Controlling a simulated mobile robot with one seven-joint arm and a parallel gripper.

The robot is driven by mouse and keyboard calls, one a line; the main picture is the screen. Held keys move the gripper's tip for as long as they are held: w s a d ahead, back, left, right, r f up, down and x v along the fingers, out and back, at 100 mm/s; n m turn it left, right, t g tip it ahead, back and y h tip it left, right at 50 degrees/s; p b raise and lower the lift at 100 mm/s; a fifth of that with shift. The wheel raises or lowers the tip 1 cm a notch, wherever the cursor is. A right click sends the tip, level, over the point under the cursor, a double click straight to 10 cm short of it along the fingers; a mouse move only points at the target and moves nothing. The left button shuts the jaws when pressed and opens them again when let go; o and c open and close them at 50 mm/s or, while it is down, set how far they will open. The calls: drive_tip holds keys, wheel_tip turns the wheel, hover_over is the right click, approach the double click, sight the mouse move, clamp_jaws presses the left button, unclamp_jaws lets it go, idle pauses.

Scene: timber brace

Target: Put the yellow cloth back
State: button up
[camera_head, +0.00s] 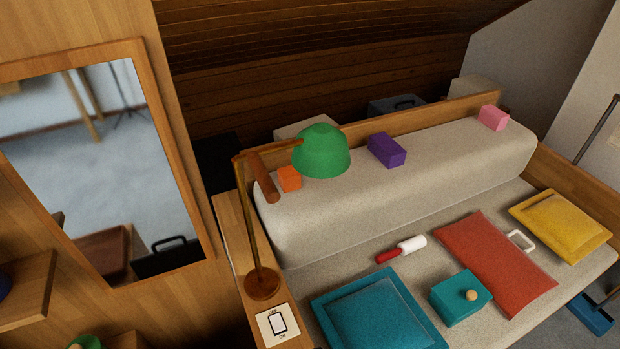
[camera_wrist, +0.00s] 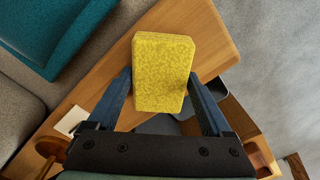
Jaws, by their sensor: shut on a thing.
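In the wrist view my gripper (camera_wrist: 160,80) has its two dark blue fingers on either side of a yellow, speckled block-like piece, which I take as the yellow cloth (camera_wrist: 163,70). The gripper is shut on it. The cloth shows over a wooden armrest or ledge (camera_wrist: 210,42); how high above the wood it is I cannot tell. Neither my gripper nor this cloth shows in the head view.
A teal cushion (camera_wrist: 52,30) lies beside the ledge. The head view shows a sofa with a red cushion (camera_head: 495,262), a teal box (camera_head: 455,305), a yellow cushion (camera_head: 563,225) and a red-white roller (camera_head: 402,249). A green lamp (camera_head: 321,152) stands on the left armrest near a switch (camera_head: 278,325).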

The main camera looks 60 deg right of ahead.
drive_tip(key=o, duration=1.2)
drive_tip(key=shift+f, duration=0.1)
drive_tip(key=shift+c, duration=0.2)
